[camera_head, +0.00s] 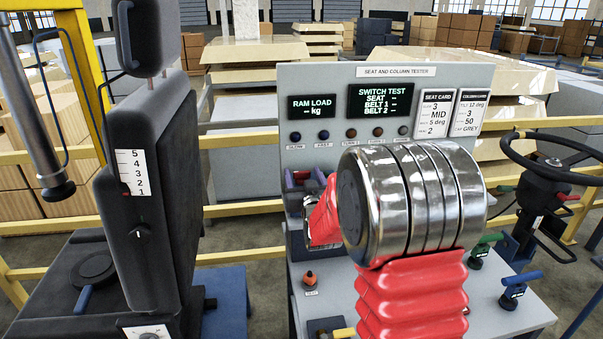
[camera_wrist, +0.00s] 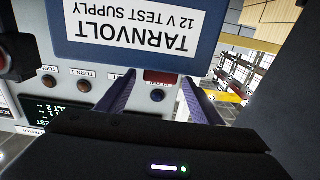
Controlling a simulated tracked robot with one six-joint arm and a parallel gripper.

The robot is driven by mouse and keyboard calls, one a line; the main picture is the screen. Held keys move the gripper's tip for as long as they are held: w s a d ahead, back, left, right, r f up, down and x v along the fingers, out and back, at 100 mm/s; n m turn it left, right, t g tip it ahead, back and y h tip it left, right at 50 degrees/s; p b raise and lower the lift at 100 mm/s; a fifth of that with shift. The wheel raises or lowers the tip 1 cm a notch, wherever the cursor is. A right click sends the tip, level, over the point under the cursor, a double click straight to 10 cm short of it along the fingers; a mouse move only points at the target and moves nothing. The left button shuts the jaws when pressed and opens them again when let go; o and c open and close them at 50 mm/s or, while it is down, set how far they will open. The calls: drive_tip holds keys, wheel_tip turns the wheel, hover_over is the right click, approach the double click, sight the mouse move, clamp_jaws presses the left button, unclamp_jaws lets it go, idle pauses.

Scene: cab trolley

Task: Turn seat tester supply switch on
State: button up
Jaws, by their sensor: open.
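The 12 V test supply (camera_wrist: 90,45) fills the top of the wrist view, a blue box with a white label that appears upside down. A dark red part (camera_wrist: 161,76), possibly its switch, shows at its edge between my fingertips. Whether it is on or off cannot be told. My gripper (camera_wrist: 157,80) is open, with one finger on each side of the red part. Contact cannot be told. The seat and column tester (camera_head: 440,85) stands behind, its displays showing dashes. In the head view my thick red and chrome arm covers much of the bench.
A black seat (camera_head: 150,200) stands at the left and a steering wheel on a column (camera_head: 548,160) at the right. A row of lamps crosses the tester panel. Green and blue handles (camera_head: 482,245) sit at the bench's right. Yellow rails (camera_head: 240,208) run behind.

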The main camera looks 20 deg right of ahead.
drive_tip(key=shift+w+d, duration=0.2)
drive_tip(key=shift+w, duration=0.85)
drive_tip(key=shift+c, duration=0.5)
drive_tip(key=c, duration=1)
drive_tip(key=shift+o, duration=0.2)
